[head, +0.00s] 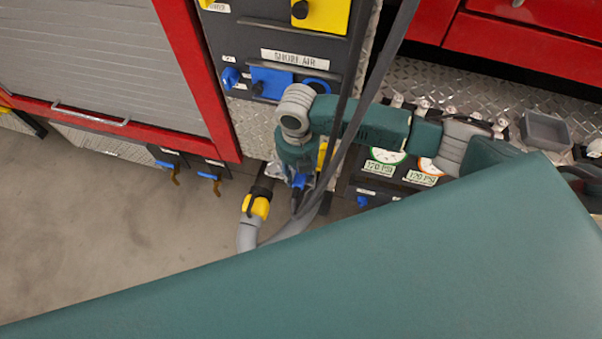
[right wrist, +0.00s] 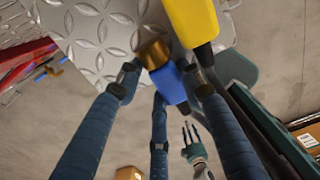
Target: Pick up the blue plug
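The blue plug (right wrist: 168,85) has a brass-coloured end and sits between the dark fingers of my right gripper (right wrist: 163,82) in the right wrist view. The left finger stands clear of it with a visible gap; the right and lower fingers are close to it, and contact is hard to tell. In the head view my right gripper (head: 297,205) points down in front of the pump panel, with a bit of blue (head: 300,181) at its fingers. My left gripper (right wrist: 192,140) appears small and distant in the right wrist view; its finger opening is unclear.
A yellow fitting (head: 257,206) on a grey hose is just left of the gripper; a yellow part (right wrist: 195,20) is close to the plug in the wrist view. Dark hoses or bars (head: 365,95) cross the panel. Open concrete floor (head: 110,205) lies left. A large teal surface hides the lower right.

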